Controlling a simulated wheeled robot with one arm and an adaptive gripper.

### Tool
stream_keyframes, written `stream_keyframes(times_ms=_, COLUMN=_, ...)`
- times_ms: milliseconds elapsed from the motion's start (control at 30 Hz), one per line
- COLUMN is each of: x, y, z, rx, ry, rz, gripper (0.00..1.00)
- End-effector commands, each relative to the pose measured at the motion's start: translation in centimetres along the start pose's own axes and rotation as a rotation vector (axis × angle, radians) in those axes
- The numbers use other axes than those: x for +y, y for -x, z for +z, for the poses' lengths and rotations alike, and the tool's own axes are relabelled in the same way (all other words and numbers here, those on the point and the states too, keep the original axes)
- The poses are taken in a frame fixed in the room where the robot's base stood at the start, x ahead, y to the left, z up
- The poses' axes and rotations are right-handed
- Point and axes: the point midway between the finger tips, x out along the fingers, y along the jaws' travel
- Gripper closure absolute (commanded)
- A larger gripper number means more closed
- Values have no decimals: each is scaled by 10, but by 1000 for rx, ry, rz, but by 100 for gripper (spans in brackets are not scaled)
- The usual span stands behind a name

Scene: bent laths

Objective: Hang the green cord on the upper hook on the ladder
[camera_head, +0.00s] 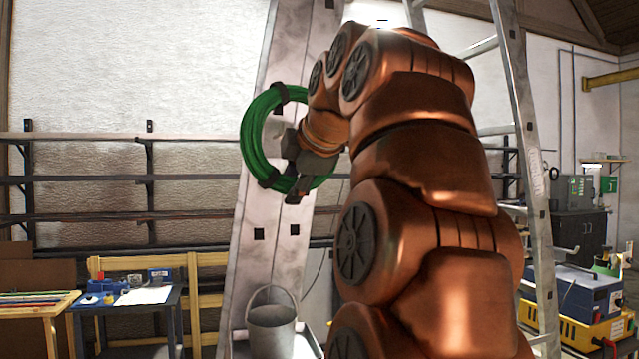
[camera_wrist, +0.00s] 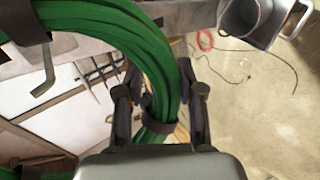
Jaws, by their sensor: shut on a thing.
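The green cord (camera_head: 254,130) is a round coil bound with dark bands, upright in front of the wide pale left side of the ladder (camera_head: 262,205). My gripper (camera_head: 296,185) is shut on the coil's lower right part. In the wrist view, the green cord (camera_wrist: 155,60) passes between the two fingers of my gripper (camera_wrist: 160,112). A grey bent metal piece (camera_wrist: 46,72), which looks like a hook, shows beside the cord at the upper left there. I cannot tell whether the coil touches it. The upper hook is not clear in the head view.
A grey bucket (camera_head: 271,318) stands low by the ladder; it also shows in the wrist view (camera_wrist: 262,14). A small table with tools (camera_head: 170,318) is at the lower left. Wall racks (camera_head: 90,181) run behind. A blue and yellow machine (camera_head: 570,295) stands at the right.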

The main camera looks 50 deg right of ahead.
Motion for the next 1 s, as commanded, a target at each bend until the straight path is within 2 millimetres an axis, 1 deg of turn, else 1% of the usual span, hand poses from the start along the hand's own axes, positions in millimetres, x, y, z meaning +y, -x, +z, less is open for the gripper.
stream_keyframes(times_ms=367, x=5, y=-6, z=2, rx=-2, ry=-1, rz=2, gripper=100)
stream_keyframes(times_ms=1000, x=20, y=-31, z=6, rx=-3, ry=-2, rz=2, gripper=100)
